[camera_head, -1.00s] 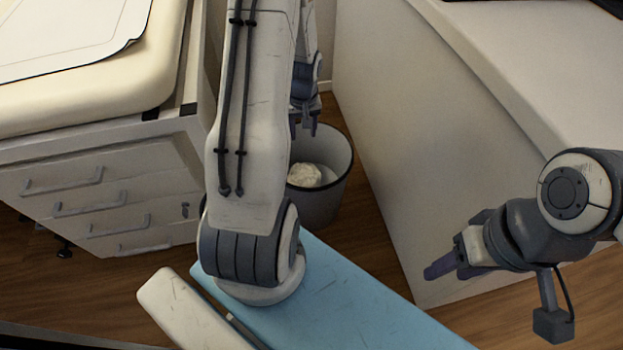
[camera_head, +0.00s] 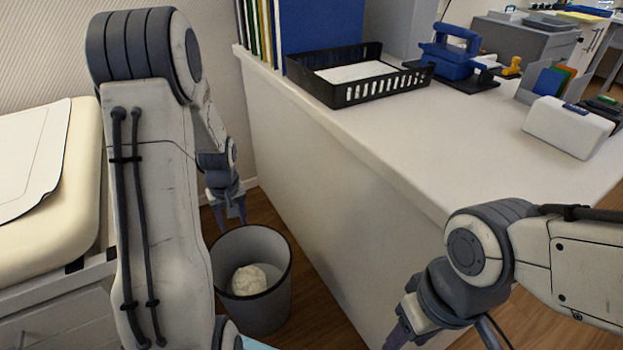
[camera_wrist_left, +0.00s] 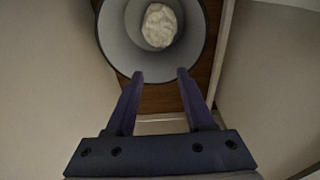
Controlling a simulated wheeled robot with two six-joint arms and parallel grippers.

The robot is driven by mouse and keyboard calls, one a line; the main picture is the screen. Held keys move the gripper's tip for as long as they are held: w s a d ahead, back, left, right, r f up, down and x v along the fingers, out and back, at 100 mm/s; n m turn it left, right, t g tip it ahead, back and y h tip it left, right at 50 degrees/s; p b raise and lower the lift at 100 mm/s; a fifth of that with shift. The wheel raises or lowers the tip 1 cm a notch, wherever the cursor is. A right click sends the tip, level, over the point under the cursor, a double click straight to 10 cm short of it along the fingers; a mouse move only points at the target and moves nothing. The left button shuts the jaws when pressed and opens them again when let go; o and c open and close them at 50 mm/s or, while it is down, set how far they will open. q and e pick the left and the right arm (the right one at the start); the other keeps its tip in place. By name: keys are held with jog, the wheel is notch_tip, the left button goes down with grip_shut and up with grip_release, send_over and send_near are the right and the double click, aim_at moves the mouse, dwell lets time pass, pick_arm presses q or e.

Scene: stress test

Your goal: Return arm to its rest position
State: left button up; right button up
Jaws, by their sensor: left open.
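My left arm comes down from the upper left in the head view. Its gripper (camera_head: 230,222) is open and empty, pointing down just above the far rim of a grey waste bin (camera_head: 281,297). In the left wrist view the two fingers of the left gripper (camera_wrist_left: 160,74) stand apart with nothing between them, and the bin (camera_wrist_left: 197,50) lies beyond their tips. A crumpled white paper ball (camera_head: 250,279) lies inside the bin; it also shows in the wrist view (camera_wrist_left: 160,26). My right gripper (camera_head: 398,332) is at the bottom edge, partly cut off; its opening is unclear.
A white counter (camera_head: 430,150) stands right of the bin, its side wall close by. On it are a black tray (camera_head: 345,92), a blue hole punch (camera_head: 450,55) and a white box (camera_head: 567,127). A padded couch (camera_head: 85,215) stands at the left. Bare floor shows around the bin.

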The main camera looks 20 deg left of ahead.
pick_arm(q)
jog(key=s+d+r+m, duration=0.1)
jog(key=d+r+m, duration=0.2)
jog(key=d, duration=0.4)
jog(key=s+d+r+m+h, duration=0.1)
jog(key=d+r+m, duration=0.15)
jog(key=d, duration=0.45)
jog(key=s+d+r+m, duration=0.1)
jog(key=d+r+m, duration=0.2)
jog(key=d, duration=0.5)
jog(key=s+d+r+m+g+h, duration=0.1)
jog(key=s+d+r+m, duration=0.25)
jog(key=s+d, duration=0.4)
jog(key=s+d+r+m, duration=0.2)
jog(key=s+d+m, duration=0.25)
jog(key=s, duration=0.55)
notch_tip(320, 180, up, 37)
jog(key=a+p, duration=0.1)
jog(key=p, duration=3.6)
jog(key=shift+w+f, duration=0.15)
jog(key=shift+f, duration=0.05)
jog(key=shift+m, duration=0.25)
